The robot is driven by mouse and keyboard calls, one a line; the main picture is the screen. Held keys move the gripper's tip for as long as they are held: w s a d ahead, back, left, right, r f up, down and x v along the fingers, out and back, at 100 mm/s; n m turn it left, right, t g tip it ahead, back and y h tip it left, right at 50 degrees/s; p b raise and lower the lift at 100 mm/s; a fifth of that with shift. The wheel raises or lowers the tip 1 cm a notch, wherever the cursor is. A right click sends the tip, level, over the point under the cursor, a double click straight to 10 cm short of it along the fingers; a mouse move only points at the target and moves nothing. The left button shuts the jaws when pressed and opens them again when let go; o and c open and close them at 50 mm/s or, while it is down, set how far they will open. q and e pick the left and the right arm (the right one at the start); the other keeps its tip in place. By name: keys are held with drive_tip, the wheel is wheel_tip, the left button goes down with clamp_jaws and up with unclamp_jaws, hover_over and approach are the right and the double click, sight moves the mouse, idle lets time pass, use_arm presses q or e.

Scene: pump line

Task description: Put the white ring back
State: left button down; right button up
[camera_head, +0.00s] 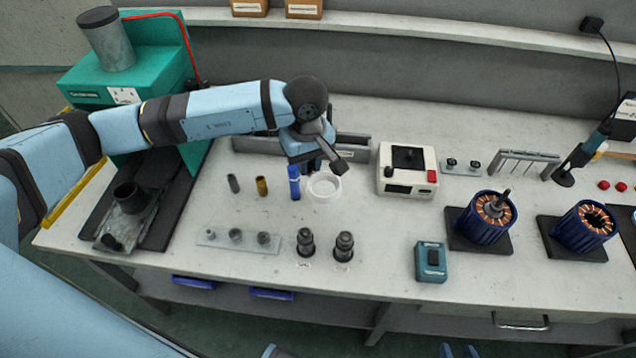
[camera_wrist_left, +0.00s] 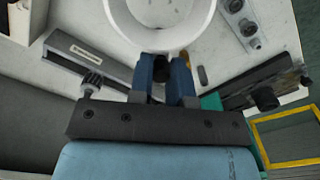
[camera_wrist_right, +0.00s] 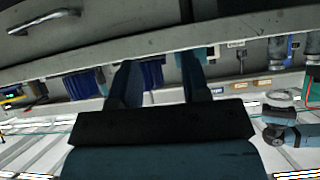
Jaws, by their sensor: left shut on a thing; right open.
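The white ring (camera_head: 323,187) is in my left gripper (camera_head: 310,165), over the middle of the bench. In the left wrist view the ring (camera_wrist_left: 160,40) is cut off by the top edge, and the left fingertips (camera_wrist_left: 163,72) close on its near side. It seems held just above the bench top, but the gap is hard to judge. The ring also shows small in the right wrist view (camera_wrist_right: 282,95). My right gripper (camera_wrist_right: 160,70) is open and empty, low in front of the bench.
A grey rack (camera_head: 350,147) stands behind the ring, and a white device (camera_head: 407,168) to its right. Grey (camera_head: 233,183) and brass (camera_head: 262,186) cylinders stand left, and two dark stepped parts (camera_head: 305,243) (camera_head: 343,246) in front. Bench around (camera_head: 385,225) is clear.

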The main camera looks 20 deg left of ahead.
use_arm(q)
drive_tip(key=w+f+n+b, duration=0.1)
drive_tip(key=f+n, duration=0.2)
drive_tip(key=n, duration=0.3)
drive_tip(key=w+d+f+n+b, duration=0.1)
drive_tip(key=f+n+b, duration=0.1)
drive_tip(key=f+n, duration=0.2)
drive_tip(key=w+d+f+n+b, duration=0.1)
drive_tip(key=f+n, duration=0.3)
drive_tip(key=n, duration=0.5)
drive_tip(key=shift+w+d+f+b, duration=0.2)
drive_tip(key=shift+w+d+b, duration=0.05)
drive_tip(key=shift+w+b, duration=0.1)
drive_tip(key=f+n, duration=0.1)
drive_tip(key=n, duration=0.2)
drive_tip(key=shift+w+f, duration=0.1)
drive_tip(key=shift+f, duration=0.1)
drive_tip(key=shift+f+b, duration=1.55)
drive_tip(key=shift+f, duration=0.6)
use_arm(e)
wheel_tip(320, 180, down, 7)
drive_tip(key=w+a, duration=0.1)
drive_tip(key=shift+r+m, duration=0.2)
drive_tip(key=shift+m, duration=0.1)
drive_tip(key=shift+s+d+f+g, duration=0.15)
drive_tip(key=shift+s+f+g, duration=0.2)
drive_tip(key=shift+f, duration=0.15)
